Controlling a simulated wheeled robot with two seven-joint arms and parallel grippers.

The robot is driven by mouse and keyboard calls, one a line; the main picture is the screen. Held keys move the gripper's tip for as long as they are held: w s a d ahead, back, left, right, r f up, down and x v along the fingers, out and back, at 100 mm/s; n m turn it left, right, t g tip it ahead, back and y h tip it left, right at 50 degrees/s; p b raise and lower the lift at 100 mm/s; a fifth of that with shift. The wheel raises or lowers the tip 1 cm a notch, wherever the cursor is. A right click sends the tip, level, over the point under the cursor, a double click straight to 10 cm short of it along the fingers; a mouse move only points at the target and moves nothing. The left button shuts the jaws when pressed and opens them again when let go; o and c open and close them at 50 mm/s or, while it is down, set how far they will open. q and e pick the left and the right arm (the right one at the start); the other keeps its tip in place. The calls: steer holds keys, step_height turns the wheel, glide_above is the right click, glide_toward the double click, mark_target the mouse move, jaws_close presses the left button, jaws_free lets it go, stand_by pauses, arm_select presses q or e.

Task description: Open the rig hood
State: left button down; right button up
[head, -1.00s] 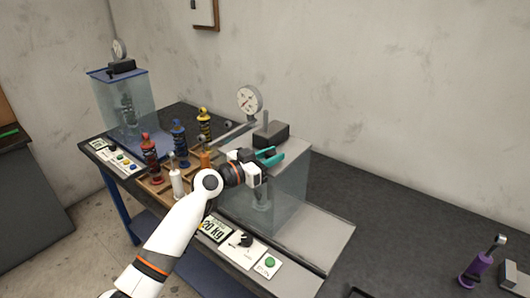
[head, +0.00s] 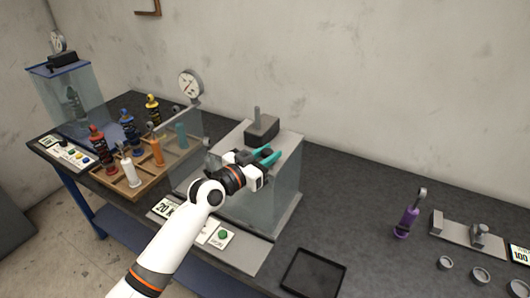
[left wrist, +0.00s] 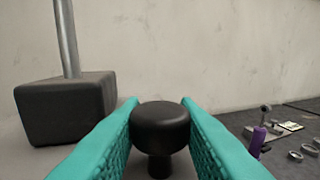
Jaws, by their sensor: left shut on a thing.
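The rig hood (head: 284,185) is a clear box with a grey top, standing on the right part of the rig's grey base. My left gripper (head: 267,157) is at the hood's top and its teal fingers are shut on a black knob (left wrist: 160,122). The knob shows between the fingers in the left wrist view and is hidden in the head view. A black block with a metal post (head: 262,128) sits on the hood's top, behind the gripper. It also shows in the left wrist view (left wrist: 66,108). My right gripper is not in view.
A dial gauge (head: 190,84) stands left of the hood. A wooden rack (head: 120,188) with several coloured dampers is further left. A second clear box (head: 75,100) stands at far left.

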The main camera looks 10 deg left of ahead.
arm_select(q)
steer(key=shift+f, duration=0.1)
steer(key=c, duration=1.1)
jaws_free()
steer(key=shift+a, duration=0.1)
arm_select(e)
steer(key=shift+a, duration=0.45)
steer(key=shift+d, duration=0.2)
arm_select(q)
steer(key=shift+s+a, duration=0.2)
steer(key=shift+s, duration=0.1)
steer(key=b+v, duration=0.4)
steer(key=v, duration=0.7)
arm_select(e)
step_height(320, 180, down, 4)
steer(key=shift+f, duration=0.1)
arm_select(q)
steer(key=shift+s, duration=0.1)
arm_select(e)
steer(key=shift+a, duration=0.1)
